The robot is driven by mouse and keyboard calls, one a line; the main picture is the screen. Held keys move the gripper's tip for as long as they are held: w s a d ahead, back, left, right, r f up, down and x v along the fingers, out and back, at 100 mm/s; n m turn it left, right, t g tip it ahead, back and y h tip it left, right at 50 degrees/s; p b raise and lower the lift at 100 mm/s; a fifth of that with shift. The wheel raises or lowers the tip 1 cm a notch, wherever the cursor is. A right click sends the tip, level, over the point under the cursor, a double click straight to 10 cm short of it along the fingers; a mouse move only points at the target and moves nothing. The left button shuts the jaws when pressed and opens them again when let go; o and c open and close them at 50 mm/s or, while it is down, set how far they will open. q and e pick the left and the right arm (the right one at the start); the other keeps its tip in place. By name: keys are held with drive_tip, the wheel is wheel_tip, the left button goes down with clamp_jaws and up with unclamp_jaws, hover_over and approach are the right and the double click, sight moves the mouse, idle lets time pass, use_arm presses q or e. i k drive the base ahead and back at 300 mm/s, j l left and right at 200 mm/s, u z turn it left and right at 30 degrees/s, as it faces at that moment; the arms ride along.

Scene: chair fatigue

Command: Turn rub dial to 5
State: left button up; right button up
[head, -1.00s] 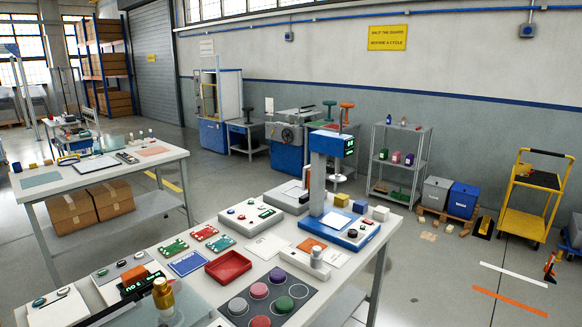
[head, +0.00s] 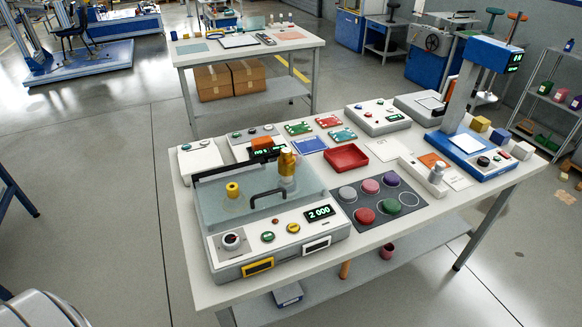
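A black-and-white rotary dial (head: 231,240) sits on a light plate at the left of the front panel of a white bench tester (head: 275,255). Its markings are too small to read, so I cannot tell which number it points at. To its right are a green button (head: 268,237), a yellow button (head: 293,228) and a small red button (head: 275,221). Behind the panel is a clear cover (head: 212,207) with a black handle, and brass parts (head: 287,165) show there. Neither gripper is in view.
The tester stands at the near left of a white worktable (head: 187,224). A dark mat (head: 390,228) with coloured discs lies to its right, and a red tray (head: 346,158) behind that. A blue press (head: 470,155) stands at the right end. The floor left of the table is clear.

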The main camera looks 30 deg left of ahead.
sight(230, 241)
drive_tip(key=k+u, duration=0.1)
drive_tip(key=u, duration=0.65)
drive_tip(key=k+j+u, duration=0.1)
drive_tip(key=u, duration=0.3)
